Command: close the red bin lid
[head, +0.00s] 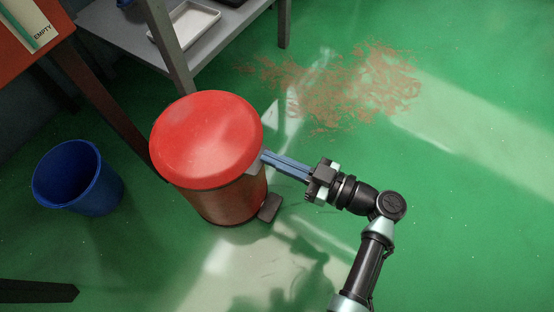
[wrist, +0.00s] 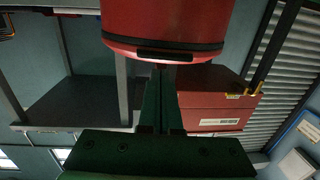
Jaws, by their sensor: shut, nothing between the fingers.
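The red bin (head: 228,205) stands upright on the green floor in the head view. Its domed red lid (head: 207,138) covers the top; no open gap shows from this side. My gripper (head: 265,157) is shut and empty, reaching from the right with its fingertips at the lid's right edge, just under or against the rim; I cannot tell if they touch. In the wrist view the red lid or bin (wrist: 168,22) fills the top, with a dark band and tab along its edge. The gripper fingers (wrist: 168,75) point at that edge.
A blue bucket (head: 78,178) stands left of the bin. A grey shelf (head: 210,42) with a white tray (head: 184,24) is behind it. A dark pedal (head: 270,207) juts from the bin's base. Brown debris (head: 350,85) lies on the floor; the right side is clear.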

